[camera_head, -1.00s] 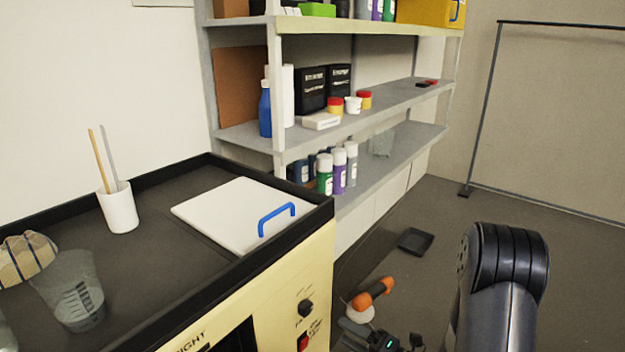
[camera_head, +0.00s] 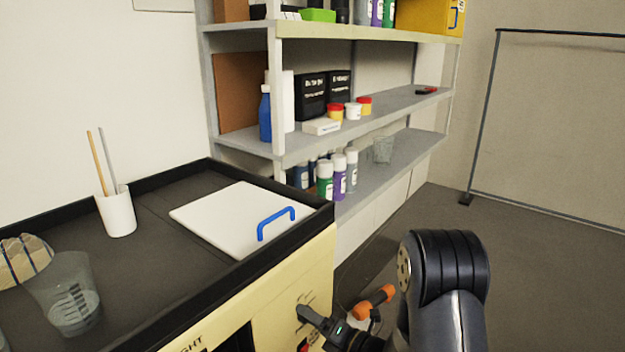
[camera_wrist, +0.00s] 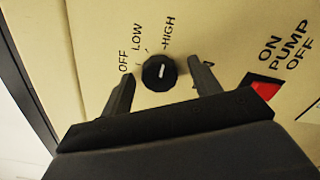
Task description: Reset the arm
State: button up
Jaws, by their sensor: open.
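My gripper (camera_wrist: 161,88) is open in the wrist view, with its two dark fingers on either side of a black round knob (camera_wrist: 160,73) on a cream panel. I cannot tell whether the fingers touch the knob. The knob's white mark lies near the words LOW and HIGH. In the head view my gripper (camera_head: 309,313) is at the front face of the cream cabinet (camera_head: 275,305), largely covering the knob. My dark arm (camera_head: 445,275) comes in from the lower right.
A red switch (camera_wrist: 266,87) marked ON PUMP OFF sits right of the knob. The cabinet top holds a white lid (camera_head: 235,215) with a blue handle, a white cup (camera_head: 117,212) with sticks and a clear beaker (camera_head: 70,300). Shelves (camera_head: 290,145) stand behind. Open floor lies at right.

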jog(key=shift+n+b, duration=3.75)
jog(key=shift+n, duration=3.45)
jog(key=shift+s, duration=0.1)
